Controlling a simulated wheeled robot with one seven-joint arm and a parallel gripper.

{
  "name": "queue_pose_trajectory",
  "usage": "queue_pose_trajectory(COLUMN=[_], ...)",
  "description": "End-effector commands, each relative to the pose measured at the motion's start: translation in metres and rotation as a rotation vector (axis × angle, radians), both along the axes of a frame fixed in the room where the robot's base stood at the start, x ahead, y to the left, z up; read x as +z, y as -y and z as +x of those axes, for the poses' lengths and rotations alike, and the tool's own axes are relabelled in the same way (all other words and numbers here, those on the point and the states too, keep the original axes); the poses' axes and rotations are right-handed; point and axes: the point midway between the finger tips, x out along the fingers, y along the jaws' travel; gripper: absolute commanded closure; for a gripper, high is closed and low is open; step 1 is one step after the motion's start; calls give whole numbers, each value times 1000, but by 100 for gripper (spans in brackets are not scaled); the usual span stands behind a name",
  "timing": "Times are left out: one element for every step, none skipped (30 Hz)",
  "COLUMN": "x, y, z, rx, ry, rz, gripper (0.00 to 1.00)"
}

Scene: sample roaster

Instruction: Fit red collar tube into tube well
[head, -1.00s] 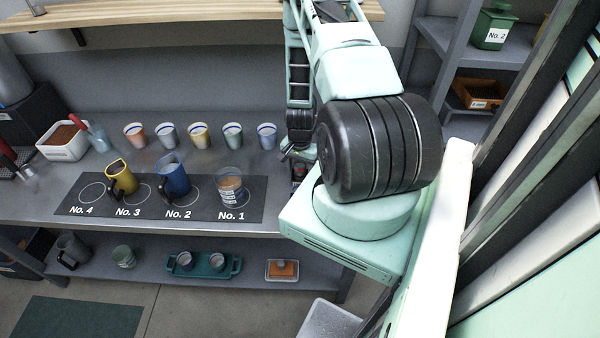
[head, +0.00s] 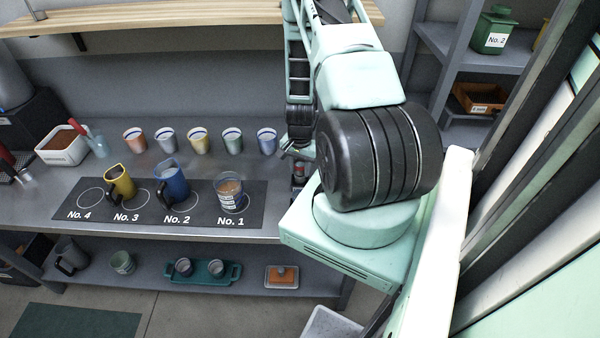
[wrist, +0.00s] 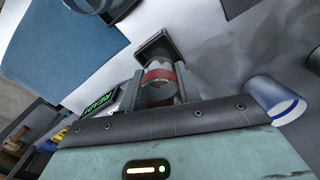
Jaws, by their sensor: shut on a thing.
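The red collar tube (wrist: 160,76) is a clear tube with a red band, held between the two fingers of my gripper (wrist: 161,88) in the wrist view. My gripper is shut on it. Just beyond the tube is a dark square block (wrist: 150,48), which looks like the tube well. The tube's far end overlaps this block in the picture, and I cannot tell whether it is inside or only above it. In the head view a small red spot (head: 299,171) shows by the bench's front edge, below my arm; the gripper is mostly hidden there.
A green READY display (wrist: 98,103) is left of the fingers, and a blue-rimmed cup (wrist: 278,102) is close on the right. In the head view a row of cups, including the nearest blue one (head: 267,141), and a numbered mat (head: 203,207) with mugs are left of my arm.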

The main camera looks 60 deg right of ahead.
Motion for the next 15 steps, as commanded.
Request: queue_pose_trajectory(x=[4, 8, 12, 15, 18, 22, 25, 28, 32, 35, 38, 41, 44, 47, 50], y=[1, 1, 1, 1, 1, 0, 0, 1, 1, 1, 1, 0, 1, 0, 0], z=[1, 1, 1, 1, 1, 1, 1, 1, 1, 1, 1, 0, 1, 1, 1], rx=[1, 1, 1, 1, 1, 1, 1, 1, 1, 1, 1, 0, 0, 1, 1], ry=[1, 1, 2, 2, 2, 1, 2, 2, 2, 2, 1, 1, 1, 1, 1], rz=[-2, -2, -3, -3, -3, -1, -2, -3, -3, -3, -2, -2, -3, -2, -2], gripper=[90, 90, 90, 90, 90, 90, 90, 90, 90, 90, 90, 90, 90, 90, 90])
